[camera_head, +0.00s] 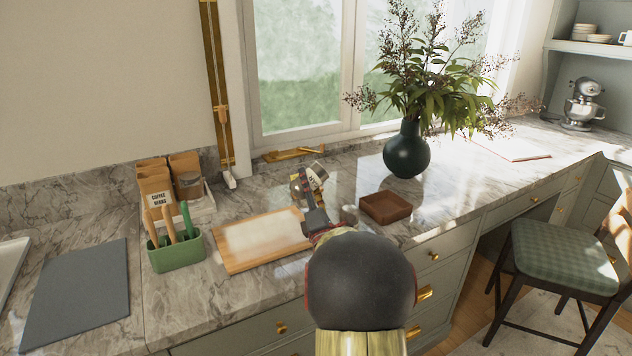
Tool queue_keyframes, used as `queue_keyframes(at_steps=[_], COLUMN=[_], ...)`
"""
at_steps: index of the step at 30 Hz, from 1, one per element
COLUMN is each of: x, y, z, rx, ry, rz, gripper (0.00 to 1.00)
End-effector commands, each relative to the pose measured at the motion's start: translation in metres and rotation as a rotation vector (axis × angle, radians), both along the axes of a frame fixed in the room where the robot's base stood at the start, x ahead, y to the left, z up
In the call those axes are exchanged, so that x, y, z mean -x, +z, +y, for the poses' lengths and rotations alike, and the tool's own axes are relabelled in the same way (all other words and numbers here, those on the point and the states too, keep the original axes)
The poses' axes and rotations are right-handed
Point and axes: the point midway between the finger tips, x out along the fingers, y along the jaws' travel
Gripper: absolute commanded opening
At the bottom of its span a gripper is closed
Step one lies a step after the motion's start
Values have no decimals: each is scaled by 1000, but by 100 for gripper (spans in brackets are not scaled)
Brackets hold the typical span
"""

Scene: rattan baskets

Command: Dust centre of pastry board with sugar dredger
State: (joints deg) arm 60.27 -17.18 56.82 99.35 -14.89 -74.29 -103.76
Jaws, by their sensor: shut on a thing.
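The wooden pastry board (228,263) lies on the marble counter, with a pale whitish area over its middle. My gripper (305,186) is above the counter near the board's right end, its forearm reaching up from the bottom of the picture. It is shut on the sugar dredger (317,171), a small metallic container that looks tilted. The fingers and wrist hide part of the dredger, and my arm covers the board's right edge. I cannot tell whether anything is falling from the dredger.
A square brown tray (385,208) sits right of my gripper. A dark plant vase (406,152) stands farther back. A grey mat (75,293) lies far left.

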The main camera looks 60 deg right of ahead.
Motion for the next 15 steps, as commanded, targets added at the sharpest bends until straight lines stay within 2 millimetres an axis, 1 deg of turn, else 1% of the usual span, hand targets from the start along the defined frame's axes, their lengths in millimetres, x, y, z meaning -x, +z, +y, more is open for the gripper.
queue_keyframes(at_steps=[1, 15], x=[-3, -30], y=[1, 1], z=[6, 49], rx=[1, 1], ry=[3, 3], rz=[-1, -1], gripper=[14, 14])
